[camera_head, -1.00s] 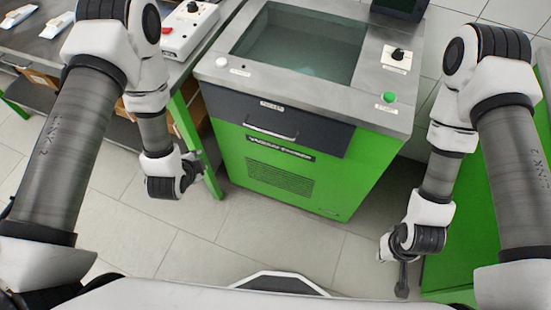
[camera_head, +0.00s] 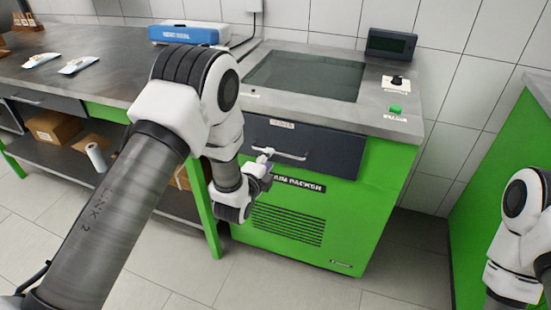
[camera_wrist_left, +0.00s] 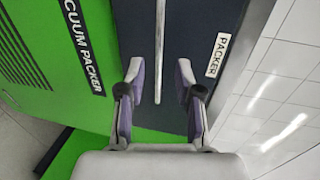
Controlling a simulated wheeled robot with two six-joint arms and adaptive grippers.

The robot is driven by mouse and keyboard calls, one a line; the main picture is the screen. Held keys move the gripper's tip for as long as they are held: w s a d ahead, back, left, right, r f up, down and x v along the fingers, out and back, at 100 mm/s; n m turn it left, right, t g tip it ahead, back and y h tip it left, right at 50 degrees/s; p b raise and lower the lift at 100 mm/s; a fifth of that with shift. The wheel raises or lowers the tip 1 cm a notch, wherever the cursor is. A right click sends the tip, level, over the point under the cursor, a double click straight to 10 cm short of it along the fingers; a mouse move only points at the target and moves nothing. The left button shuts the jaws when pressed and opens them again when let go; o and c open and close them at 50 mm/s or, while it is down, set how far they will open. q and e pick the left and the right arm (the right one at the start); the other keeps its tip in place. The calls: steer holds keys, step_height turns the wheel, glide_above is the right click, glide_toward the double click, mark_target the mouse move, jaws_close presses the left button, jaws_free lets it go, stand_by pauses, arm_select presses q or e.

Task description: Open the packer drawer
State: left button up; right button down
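The packer drawer (camera_head: 335,150) is a dark front with a light bar handle (camera_head: 292,155), under the steel top of the green vacuum packer (camera_head: 300,240). It looks shut. My left gripper (camera_head: 265,154) is at the left end of the handle. In the left wrist view the gripper (camera_wrist_left: 158,70) is open, and the handle bar (camera_wrist_left: 160,40) runs between its fingers with gaps on both sides. The dark drawer front (camera_wrist_left: 205,20) and its PACKER label (camera_wrist_left: 217,54) also show there. My right gripper is outside the views; only part of the right arm shows.
A steel workbench (camera_head: 110,45) with drawers and a lower shelf stands to the left, its green leg (camera_head: 210,215) close to my left wrist. A green cabinet (camera_head: 490,170) stands to the right. The tiled floor (camera_head: 180,275) in front of the packer is clear.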

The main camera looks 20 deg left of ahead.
arm_select(q)
steer(key=x, duration=0.5)
steer(key=shift+w+f, duration=0.15)
steer(key=shift+w, duration=0.25)
steer(key=shift+c, duration=0.4)
jaws_close()
steer(key=shift+s, duration=0.15)
